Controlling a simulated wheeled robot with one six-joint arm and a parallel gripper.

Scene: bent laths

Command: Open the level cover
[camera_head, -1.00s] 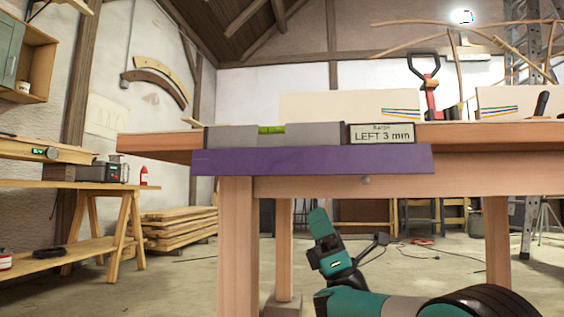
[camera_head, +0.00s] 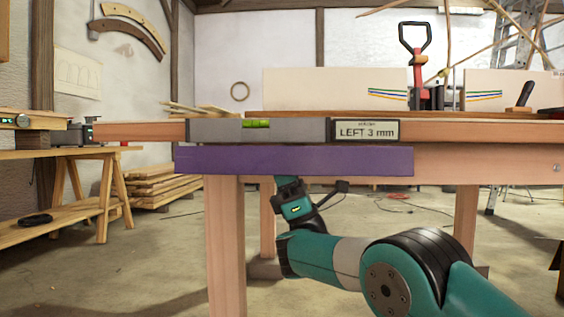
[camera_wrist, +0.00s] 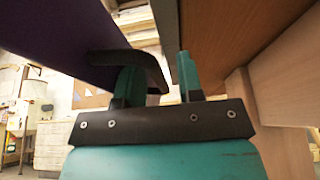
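The level (camera_head: 290,130), grey with a green vial, lies along the front edge of the wooden bench. A label reading "LEFT 3 mm" (camera_head: 366,130) is at its right end. A long purple cover (camera_head: 295,161) is upright just below the level's face, which shows above it. In the wrist view the cover (camera_wrist: 55,30) is dark at upper left, with a black curved handle (camera_wrist: 152,66) on it. My gripper (camera_wrist: 157,78) is open below the bench edge; the handle's end appears between its two fingers. Contact cannot be told. In the head view the cover hides the fingertips.
The bench's wooden underside (camera_wrist: 235,35) is close on the right of my gripper. A bench leg (camera_head: 225,240) stands left of my arm. A red-and-black tool (camera_head: 418,65) stands on the bench top. A side bench (camera_head: 65,153) is at left.

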